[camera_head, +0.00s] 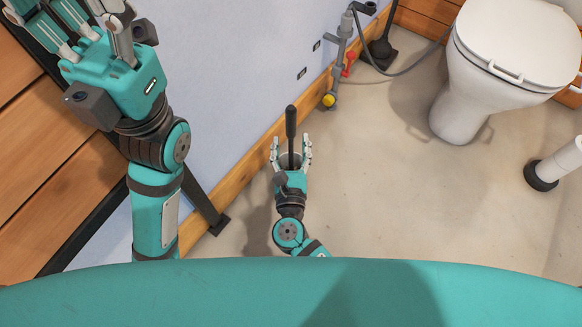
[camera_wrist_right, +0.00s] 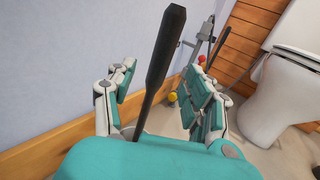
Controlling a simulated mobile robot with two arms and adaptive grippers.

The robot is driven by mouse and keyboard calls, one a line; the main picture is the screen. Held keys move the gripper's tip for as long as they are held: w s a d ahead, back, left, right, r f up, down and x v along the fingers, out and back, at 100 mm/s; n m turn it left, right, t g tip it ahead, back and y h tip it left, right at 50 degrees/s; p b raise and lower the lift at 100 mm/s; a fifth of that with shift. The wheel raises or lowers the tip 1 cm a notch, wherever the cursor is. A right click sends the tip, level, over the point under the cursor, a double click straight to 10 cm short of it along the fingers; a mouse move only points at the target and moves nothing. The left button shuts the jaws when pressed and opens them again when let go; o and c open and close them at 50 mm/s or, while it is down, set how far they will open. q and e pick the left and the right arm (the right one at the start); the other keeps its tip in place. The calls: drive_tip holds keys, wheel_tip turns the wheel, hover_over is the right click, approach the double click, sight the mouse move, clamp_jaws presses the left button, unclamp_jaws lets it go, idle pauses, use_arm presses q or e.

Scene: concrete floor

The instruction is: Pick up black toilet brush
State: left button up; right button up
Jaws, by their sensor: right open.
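The black toilet brush (camera_head: 291,125) stands upright near the wall, its handle pointing up. The lower end sits in a grey holder (camera_head: 290,159), mostly hidden by my right gripper. My right gripper (camera_head: 291,150) is open, with its fingers on either side of the brush and holder. In the right wrist view the brush handle (camera_wrist_right: 162,70) rises between the spread fingers (camera_wrist_right: 160,100), and its base is hidden behind the teal palm. My left gripper (camera_head: 75,25) is raised at the upper left, far from the brush; its fingers reach the frame edge.
A white toilet (camera_head: 470,100) stands at the upper right. Grey pipes with a red handle (camera_head: 348,63) and yellow cap run along the wall. A second dark brush-like object (camera_head: 382,50) stands in the corner. A wooden skirting board (camera_head: 255,155) lines the wall. The middle floor is clear.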

sight(291, 131)
drive_tip(key=shift+w+f+b, duration=0.15)
drive_tip(key=shift+w+b, duration=0.9)
drive_tip(key=shift+w, duration=2.1)
drive_tip(key=shift+c, duration=0.3)
clamp_jaws()
